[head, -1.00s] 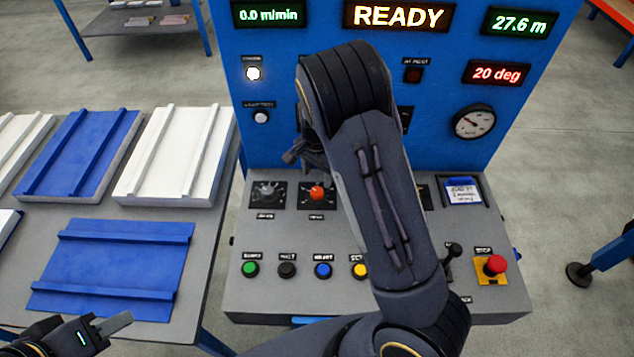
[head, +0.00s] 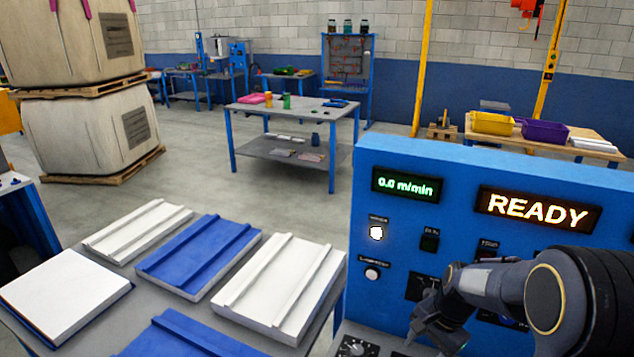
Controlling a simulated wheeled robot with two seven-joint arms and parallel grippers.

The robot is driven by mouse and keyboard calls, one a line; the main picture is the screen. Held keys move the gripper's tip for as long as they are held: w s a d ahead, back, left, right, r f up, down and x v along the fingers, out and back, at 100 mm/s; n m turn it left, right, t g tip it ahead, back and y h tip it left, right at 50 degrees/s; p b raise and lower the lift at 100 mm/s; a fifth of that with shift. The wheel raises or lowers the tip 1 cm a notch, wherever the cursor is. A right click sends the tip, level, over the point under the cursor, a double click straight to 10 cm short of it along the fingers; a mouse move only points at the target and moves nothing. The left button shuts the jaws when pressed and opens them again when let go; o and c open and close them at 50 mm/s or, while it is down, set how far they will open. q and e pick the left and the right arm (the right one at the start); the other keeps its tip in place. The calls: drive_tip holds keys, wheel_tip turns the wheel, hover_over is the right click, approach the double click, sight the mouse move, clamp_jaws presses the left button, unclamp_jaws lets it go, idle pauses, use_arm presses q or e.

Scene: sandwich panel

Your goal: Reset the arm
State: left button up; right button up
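My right arm comes in from the right, in front of the blue control panel (head: 392,262). My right gripper (head: 430,322) points down over the left part of the console, near a grey knob (head: 355,346) at the bottom edge. Its fingers are dark and partly hidden, so I cannot tell whether they are open. My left gripper is out of view. The panel's displays read READY (head: 537,207) and a green speed in m/min (head: 405,185). A white lamp (head: 376,232) is lit.
A grey table (head: 205,318) at lower left holds white and blue panels (head: 200,258). Behind are a workbench (head: 290,108), wrapped bales on pallets (head: 88,120) and a wooden table with a yellow bin (head: 493,123) and a purple bin (head: 545,132). Open floor lies between.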

drive_tip(key=s+a+r+n+t, duration=0.1)
drive_tip(key=s+r+n, duration=0.2)
drive_tip(key=s, duration=0.4)
drive_tip(key=s+a+r+n+t+y, duration=0.1)
drive_tip(key=s+r+n+t, duration=0.1)
drive_tip(key=s+r, duration=0.3)
drive_tip(key=s+a+r+n+t, duration=0.1)
drive_tip(key=s+r+n, duration=0.3)
drive_tip(key=s, duration=0.7)
drive_tip(key=shift+s+a+r+n+t+y, duration=0.15)
drive_tip(key=shift+a+n+t+y, duration=0.15)
drive_tip(key=shift+a+n+t, duration=0.15)
drive_tip(key=shift+d, duration=0.1)
